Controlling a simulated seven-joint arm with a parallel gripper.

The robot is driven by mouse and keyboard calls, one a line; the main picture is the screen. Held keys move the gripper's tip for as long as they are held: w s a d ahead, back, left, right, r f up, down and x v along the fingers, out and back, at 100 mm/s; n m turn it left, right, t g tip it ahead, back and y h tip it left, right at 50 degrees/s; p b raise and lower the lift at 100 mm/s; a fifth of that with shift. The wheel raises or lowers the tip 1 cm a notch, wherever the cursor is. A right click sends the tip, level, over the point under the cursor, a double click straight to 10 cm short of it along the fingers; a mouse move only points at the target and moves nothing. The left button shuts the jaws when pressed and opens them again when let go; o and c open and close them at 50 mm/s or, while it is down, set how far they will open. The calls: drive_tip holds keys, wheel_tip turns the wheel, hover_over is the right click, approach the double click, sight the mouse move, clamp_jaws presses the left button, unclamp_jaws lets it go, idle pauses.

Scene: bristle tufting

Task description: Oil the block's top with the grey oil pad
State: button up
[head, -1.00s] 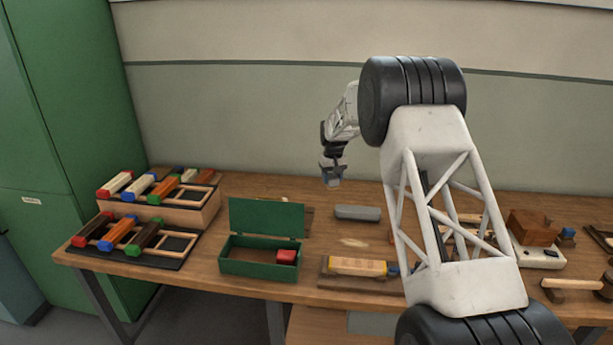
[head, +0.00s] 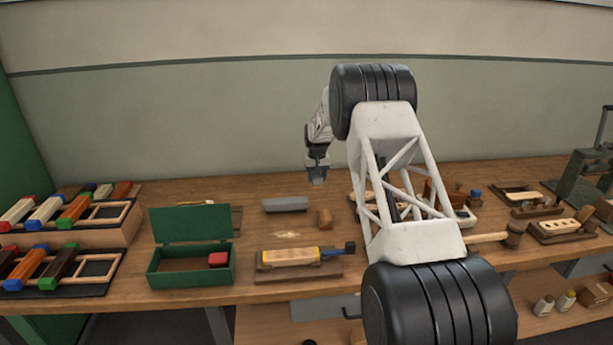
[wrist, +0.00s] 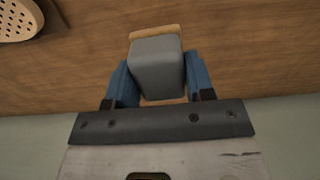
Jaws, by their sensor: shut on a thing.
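My gripper (wrist: 157,83) is shut on a grey block-shaped piece, which I take for the grey oil pad (wrist: 156,67). The pad sits between the two blue fingers, with a tan wooden strip at its far end. In the head view my gripper (head: 317,178) hangs above the back of the table, the pad at its tip and clear of the top. Part of a pale wooden block with rows of holes (wrist: 15,20) shows at the top left of the wrist view. My arm hides part of the table to the right of the gripper.
A yellow piece (head: 290,256) rests in a wooden holder in front. An open green box (head: 190,265) stands left. Racks of coloured bars (head: 65,260) are farther left.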

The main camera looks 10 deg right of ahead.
drive_tip(key=s+a+r+n, duration=0.1)
drive_tip(key=s+n, duration=0.5)
drive_tip(key=s, duration=0.6)
drive_tip(key=s+a+r+n, duration=0.2)
drive_tip(key=s+n, duration=0.3)
drive_tip(key=s, duration=0.7)
drive_tip(key=s+a+r+n, duration=0.2)
drive_tip(key=s+n, duration=0.4)
drive_tip(key=s, duration=0.6)
drive_tip(key=shift+s+a+r+n, duration=0.25)
drive_tip(key=shift+r+n, duration=0.05)
drive_tip(key=shift+r, duration=0.45)
